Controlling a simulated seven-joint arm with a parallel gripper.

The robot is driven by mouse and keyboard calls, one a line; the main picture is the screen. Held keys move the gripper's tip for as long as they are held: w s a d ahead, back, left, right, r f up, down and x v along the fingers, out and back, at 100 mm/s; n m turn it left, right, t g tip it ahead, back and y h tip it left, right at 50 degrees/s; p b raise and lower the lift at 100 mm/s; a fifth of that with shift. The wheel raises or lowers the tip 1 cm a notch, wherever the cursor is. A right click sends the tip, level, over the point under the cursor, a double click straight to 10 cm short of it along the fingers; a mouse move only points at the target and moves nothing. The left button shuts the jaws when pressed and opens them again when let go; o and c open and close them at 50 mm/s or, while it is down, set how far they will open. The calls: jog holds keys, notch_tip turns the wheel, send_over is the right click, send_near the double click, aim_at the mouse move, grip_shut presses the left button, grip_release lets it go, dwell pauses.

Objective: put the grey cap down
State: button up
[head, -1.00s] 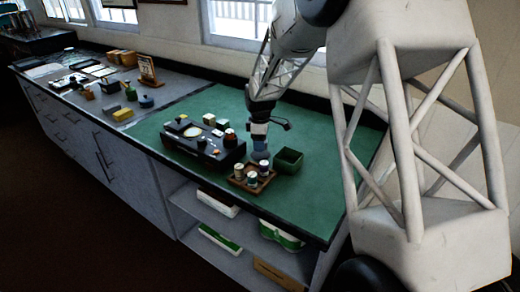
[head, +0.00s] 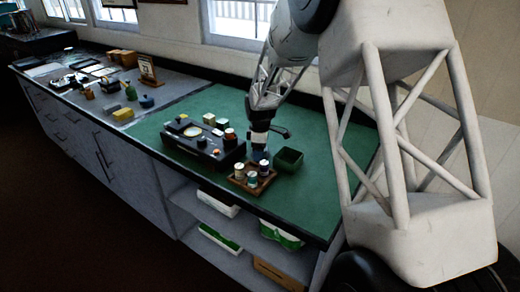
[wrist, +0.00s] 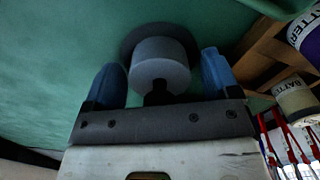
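The grey cap (wrist: 160,66) shows in the wrist view as a pale round knob above a wider dark grey disc. It is over the green mat (wrist: 50,60); whether it touches the mat I cannot tell. My gripper (wrist: 167,75) has its two blue fingers on either side of the knob, with a gap visible at the right finger and a thin one at the left. It looks open around the cap. In the head view my gripper (head: 259,148) is low over the mat behind the wooden tray; the cap cannot be made out there.
The wooden tray (head: 236,183) holds several small jars, and battery-labelled cylinders (wrist: 296,98) show close on the right in the wrist view. A green open box (head: 288,159) is right of my gripper. A black device (head: 200,150) is left. The mat's right side is clear.

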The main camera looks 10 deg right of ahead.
jog(key=shift+r, duration=0.15)
notch_tip(320, 180, up, 12)
dwell(1.0)
dwell(0.5)
jog(key=shift+s+r, duration=0.2)
jog(key=s+d+r+m+t, duration=0.1)
jog(key=s+r+m, duration=0.3)
jog(key=s, duration=0.7)
jog(key=s+d+r+m, duration=0.1)
jog(key=s+r+m, duration=0.2)
jog(key=s+r, duration=0.55)
jog(key=s+f+m, duration=0.1)
jog(key=s+m, duration=0.1)
jog(key=s, duration=0.7)
jog(key=s+f+m+t, duration=0.1)
jog(key=s+f+m, duration=0.1)
jog(key=s, duration=0.7)
jog(key=s+f+m, duration=0.1)
jog(key=s+m, duration=0.2)
jog(key=s, duration=0.6)
jog(key=shift+s+d+f+m+t, duration=0.15)
jog(key=shift+s+d+m+t, duration=0.1)
jog(key=shift+s+m+t, duration=0.05)
